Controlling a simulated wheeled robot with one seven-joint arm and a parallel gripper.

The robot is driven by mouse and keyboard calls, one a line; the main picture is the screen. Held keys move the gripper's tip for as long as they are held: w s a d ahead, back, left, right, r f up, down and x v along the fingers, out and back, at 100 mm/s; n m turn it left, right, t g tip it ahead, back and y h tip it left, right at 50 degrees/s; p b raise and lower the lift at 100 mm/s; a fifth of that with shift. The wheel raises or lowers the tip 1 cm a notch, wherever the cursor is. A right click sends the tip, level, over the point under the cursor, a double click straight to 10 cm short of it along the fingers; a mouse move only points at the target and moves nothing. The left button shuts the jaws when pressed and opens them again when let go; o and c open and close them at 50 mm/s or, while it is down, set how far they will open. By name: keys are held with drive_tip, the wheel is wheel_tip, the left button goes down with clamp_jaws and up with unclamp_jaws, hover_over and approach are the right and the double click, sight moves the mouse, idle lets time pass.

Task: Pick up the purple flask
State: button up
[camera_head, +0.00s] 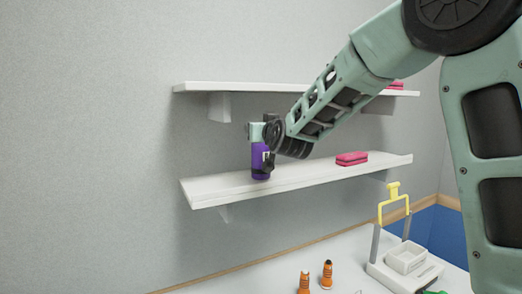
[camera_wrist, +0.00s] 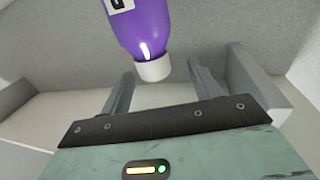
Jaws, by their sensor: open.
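The purple flask (camera_head: 259,160) stands upright on the lower white shelf (camera_head: 225,190), near its left part. My gripper (camera_head: 268,160) is at the flask and covers part of it in the head view. In the wrist view the purple flask (camera_wrist: 143,28) has a white cap and a partly seen white label. My gripper (camera_wrist: 158,85) is open there, with one finger on each side of the cap's position in the picture. The fingers appear apart from the flask. Whether the flask is between the fingers in depth is hard to tell.
A pink item (camera_head: 351,158) lies on the lower shelf to the right. An upper shelf (camera_head: 240,87) is above my gripper. Below, a table holds two orange bottles (camera_head: 304,283) (camera_head: 326,275) and a yellow-handled rack (camera_head: 393,190).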

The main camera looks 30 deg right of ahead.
drive_tip(key=shift+w+d+r+p, duration=0.15)
drive_tip(key=shift+w+d+p, duration=0.1)
drive_tip(key=shift+w+p, duration=0.3)
drive_tip(key=w+p, duration=0.1)
drive_tip(key=w+d+p, duration=0.1)
drive_tip(key=w, duration=0.1)
drive_tip(key=shift+p, duration=0.3)
drive_tip(key=shift+w+d, duration=0.1)
drive_tip(key=shift+w, duration=0.4)
drive_tip(key=shift+f, duration=0.2)
drive_tip(key=c, duration=1.2)
clamp_jaws()
drive_tip(key=shift+r, duration=0.2)
